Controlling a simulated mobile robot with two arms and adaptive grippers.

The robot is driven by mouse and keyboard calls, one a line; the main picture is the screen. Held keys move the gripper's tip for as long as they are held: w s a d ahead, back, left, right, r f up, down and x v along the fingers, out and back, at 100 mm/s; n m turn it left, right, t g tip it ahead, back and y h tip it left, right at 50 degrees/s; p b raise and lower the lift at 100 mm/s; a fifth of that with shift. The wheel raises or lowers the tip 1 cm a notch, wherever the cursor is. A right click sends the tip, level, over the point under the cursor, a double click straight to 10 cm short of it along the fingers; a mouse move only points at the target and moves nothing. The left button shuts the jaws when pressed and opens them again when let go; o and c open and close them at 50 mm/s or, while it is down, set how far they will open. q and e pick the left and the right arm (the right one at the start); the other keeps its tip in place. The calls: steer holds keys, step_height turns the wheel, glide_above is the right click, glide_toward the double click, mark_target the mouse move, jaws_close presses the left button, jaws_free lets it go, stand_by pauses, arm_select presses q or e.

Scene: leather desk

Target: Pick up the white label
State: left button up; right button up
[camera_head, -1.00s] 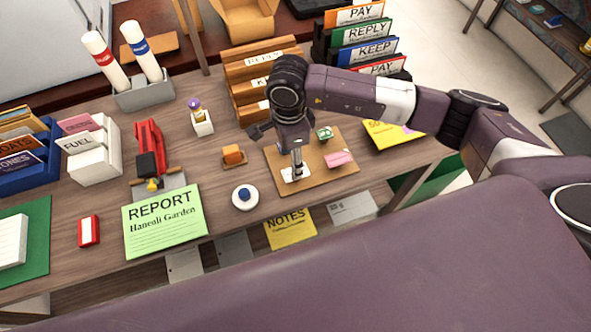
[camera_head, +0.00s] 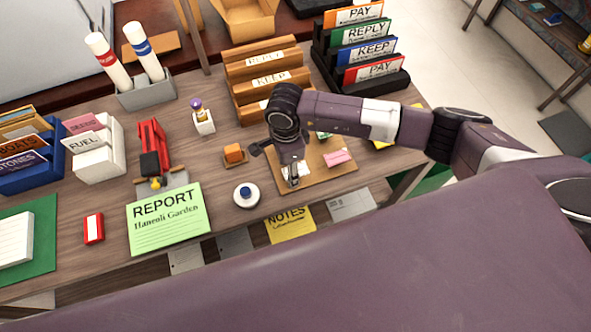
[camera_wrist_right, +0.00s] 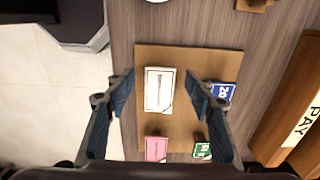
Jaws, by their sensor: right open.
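The white label (camera_wrist_right: 158,90) lies flat on a brown board, with small dark print on it. In the head view the white label (camera_head: 303,170) is partly hidden by my right gripper. My right gripper (camera_wrist_right: 160,83) is open and empty, seen from above with one blue-padded finger on each side of the label. In the head view my right gripper (camera_head: 291,182) points down at the board; the gap to the label is hard to judge. My left gripper is in neither view.
The brown board (camera_wrist_right: 180,58) also bears a blue label (camera_wrist_right: 223,91), close by the right finger, a pink label (camera_wrist_right: 156,148) and a green label (camera_wrist_right: 202,150). A round white dish (camera_head: 246,195) and the green report sheet (camera_head: 168,218) lie to the left.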

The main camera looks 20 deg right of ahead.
steer(key=shift+f+b, duration=0.2)
steer(key=shift+b, duration=0.1)
stand_by(0.4)
steer(key=c, duration=0.8)
